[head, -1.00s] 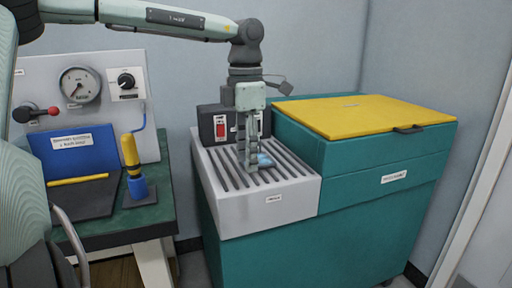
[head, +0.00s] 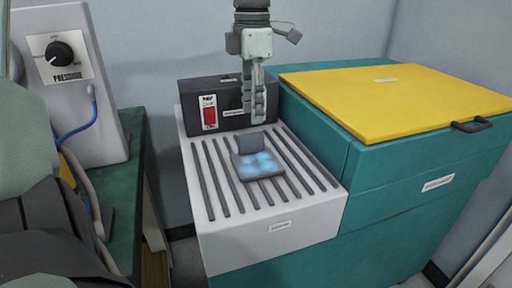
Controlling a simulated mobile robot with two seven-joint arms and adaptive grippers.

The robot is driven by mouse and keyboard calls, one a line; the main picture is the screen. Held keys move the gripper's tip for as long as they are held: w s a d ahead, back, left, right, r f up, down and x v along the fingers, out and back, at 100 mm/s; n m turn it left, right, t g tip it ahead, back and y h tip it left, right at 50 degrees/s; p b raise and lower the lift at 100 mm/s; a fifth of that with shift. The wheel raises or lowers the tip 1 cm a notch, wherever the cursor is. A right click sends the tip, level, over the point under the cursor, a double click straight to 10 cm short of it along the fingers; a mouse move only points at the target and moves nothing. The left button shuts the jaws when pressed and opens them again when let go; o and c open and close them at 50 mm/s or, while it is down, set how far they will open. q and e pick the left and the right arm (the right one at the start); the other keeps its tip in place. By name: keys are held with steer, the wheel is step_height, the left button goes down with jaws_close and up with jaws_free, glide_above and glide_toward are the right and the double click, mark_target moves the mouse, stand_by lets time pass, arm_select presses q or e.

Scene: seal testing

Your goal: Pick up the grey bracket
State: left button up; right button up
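The grey bracket (head: 258,165) lies on the slatted top of the pale grey tray (head: 222,240). It has a flat plate with bluish bright patches and a short upright flange at its back. My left gripper (head: 257,120) points down above and behind the bracket, apart from it and in front of the dark switch box. Its fingers show nearly edge-on and overlap, so their opening is unclear. Nothing shows held between them. My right gripper is not in view.
A dark box with a red switch (head: 209,112) stands at the tray's back. A teal cabinet (head: 420,160) with a yellow lid (head: 395,100) rises on the right. A panel with a black pressure knob (head: 60,54) stands at left. The slats around the bracket are clear.

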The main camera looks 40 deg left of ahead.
mark_target(251, 134)
arm_select(q)
steer(key=shift+f, duration=0.4)
steer(key=f, duration=0.6)
steer(key=shift+s+a+f+p, duration=0.1)
steer(key=shift+s+f+p, duration=0.05)
steer(key=shift+s+p, duration=0.2)
steer(key=shift+w+f, duration=0.1)
steer(key=shift+f, duration=0.15)
steer(key=shift+c, duration=0.3)
jaws_close()
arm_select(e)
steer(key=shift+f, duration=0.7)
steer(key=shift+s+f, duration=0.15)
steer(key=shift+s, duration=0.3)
